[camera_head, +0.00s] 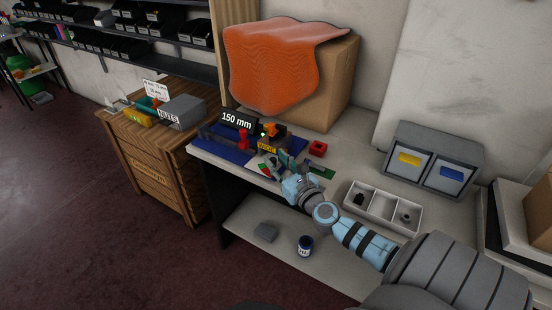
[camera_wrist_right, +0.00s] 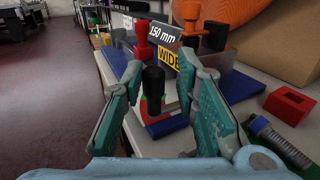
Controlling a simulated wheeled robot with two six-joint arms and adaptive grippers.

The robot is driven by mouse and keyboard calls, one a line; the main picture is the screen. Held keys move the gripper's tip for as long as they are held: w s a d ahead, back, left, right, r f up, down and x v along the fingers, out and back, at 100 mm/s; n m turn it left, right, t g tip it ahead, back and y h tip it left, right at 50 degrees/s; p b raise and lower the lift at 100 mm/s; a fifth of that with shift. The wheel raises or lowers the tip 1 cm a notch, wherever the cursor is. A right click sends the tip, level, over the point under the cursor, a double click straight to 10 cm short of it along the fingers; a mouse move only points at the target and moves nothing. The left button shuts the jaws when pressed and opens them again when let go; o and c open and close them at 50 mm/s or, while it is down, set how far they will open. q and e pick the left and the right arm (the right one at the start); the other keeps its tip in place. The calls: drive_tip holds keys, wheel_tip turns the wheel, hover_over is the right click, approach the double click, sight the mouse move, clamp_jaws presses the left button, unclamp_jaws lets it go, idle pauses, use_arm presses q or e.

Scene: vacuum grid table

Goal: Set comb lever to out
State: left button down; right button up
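My right gripper (camera_wrist_right: 160,82) is open, with its two teal fingers on either side of a black-knobbed lever (camera_wrist_right: 153,90). A gap shows between the knob and each finger. In the head view my right gripper (camera_head: 278,165) is at the front edge of the machine on the table. A red handle (camera_wrist_right: 141,42) stands upright behind the black knob, left of a yellow "WIDE" label (camera_wrist_right: 169,60); the handle also shows in the head view (camera_head: 243,138). I cannot tell from any marking which handle is the comb lever. My left gripper is not in view.
A "150 mm" sign (camera_head: 237,121) stands behind the machine. A red block (camera_wrist_right: 288,104) and a bolt on a green strip (camera_wrist_right: 280,142) lie to the right. A white divided tray (camera_head: 383,207) and grey bins (camera_head: 433,160) stand further right on the table.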

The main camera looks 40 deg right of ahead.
drive_tip(key=shift+d, duration=0.1)
drive_tip(key=shift+w+f, duration=0.1)
idle(0.3)
drive_tip(key=shift+s+a, duration=0.2)
drive_tip(key=shift+s, duration=0.15)
drive_tip(key=s+a, duration=0.2)
drive_tip(key=s, duration=0.9)
drive_tip(key=shift+s, duration=0.15)
